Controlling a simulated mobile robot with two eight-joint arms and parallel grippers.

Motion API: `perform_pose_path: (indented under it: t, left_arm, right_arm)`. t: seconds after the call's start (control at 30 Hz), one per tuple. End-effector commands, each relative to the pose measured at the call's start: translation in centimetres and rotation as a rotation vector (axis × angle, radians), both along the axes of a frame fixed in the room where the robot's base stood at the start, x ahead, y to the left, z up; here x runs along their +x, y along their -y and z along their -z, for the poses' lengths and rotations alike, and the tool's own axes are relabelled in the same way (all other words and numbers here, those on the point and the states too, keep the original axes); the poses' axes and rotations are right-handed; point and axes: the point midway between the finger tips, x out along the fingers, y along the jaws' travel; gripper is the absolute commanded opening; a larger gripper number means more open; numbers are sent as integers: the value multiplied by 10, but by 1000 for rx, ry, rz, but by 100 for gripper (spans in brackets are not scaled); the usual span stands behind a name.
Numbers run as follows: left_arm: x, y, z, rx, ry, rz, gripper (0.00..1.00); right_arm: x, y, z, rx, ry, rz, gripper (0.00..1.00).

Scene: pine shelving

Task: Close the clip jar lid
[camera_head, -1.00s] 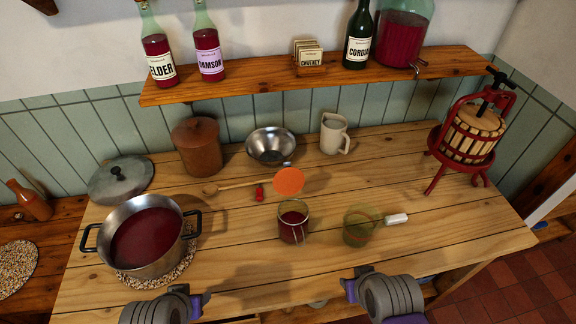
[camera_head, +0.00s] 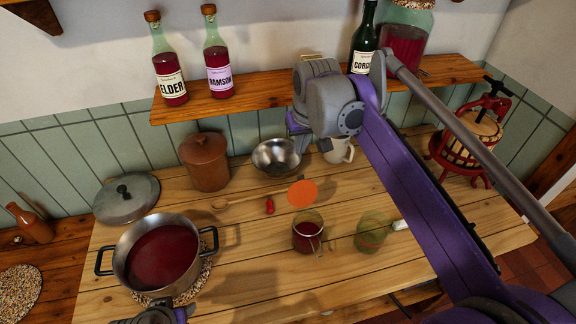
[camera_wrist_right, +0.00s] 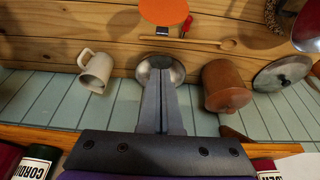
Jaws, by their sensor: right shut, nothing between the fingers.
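The clip jar (camera_head: 308,236) is a small glass jar of red contents with a wire clip at its front, standing upright on the wooden worktop. Its orange round lid (camera_head: 302,193) appears raised open at the jar's back; the hinge is too small to make out. The lid also shows at the top of the right wrist view (camera_wrist_right: 164,11). My right gripper (camera_head: 298,138) is raised behind and above the lid, apart from it, before the shelf. In the right wrist view its fingers (camera_wrist_right: 160,68) are together and empty. My left gripper (camera_head: 178,312) is partly visible at the bottom edge.
A pot (camera_head: 160,255) of red liquid stands left of the jar, and a greenish glass (camera_head: 372,233) stands close on its right. A wooden spoon (camera_head: 240,200), metal bowl (camera_head: 277,157), brown crock (camera_head: 206,163) and cream jug (camera_head: 340,151) are behind. The shelf (camera_head: 240,103) crosses above.

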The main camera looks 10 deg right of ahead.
Motion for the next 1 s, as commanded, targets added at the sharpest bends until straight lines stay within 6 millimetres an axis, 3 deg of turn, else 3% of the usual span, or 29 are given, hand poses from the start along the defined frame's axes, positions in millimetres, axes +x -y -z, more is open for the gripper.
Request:
perform_pose_path:
  t: [0.23,0.63,0.8,1.0]
  left_arm:
    - [-1,0,1,0,-1,0,50]
    - [-2,0,6,0,-4,0,50]
    - [0,0,-1,0,0,0,50]
    - [1,0,-3,0,2,0,50]
  right_arm:
    - [11,-1,15,-1,-4,-1,0]
    - [37,-2,94,0,-3,-1,0]
    - [14,-1,83,0,-2,-1,0]
    - [1,-1,79,0,-3,-1,0]
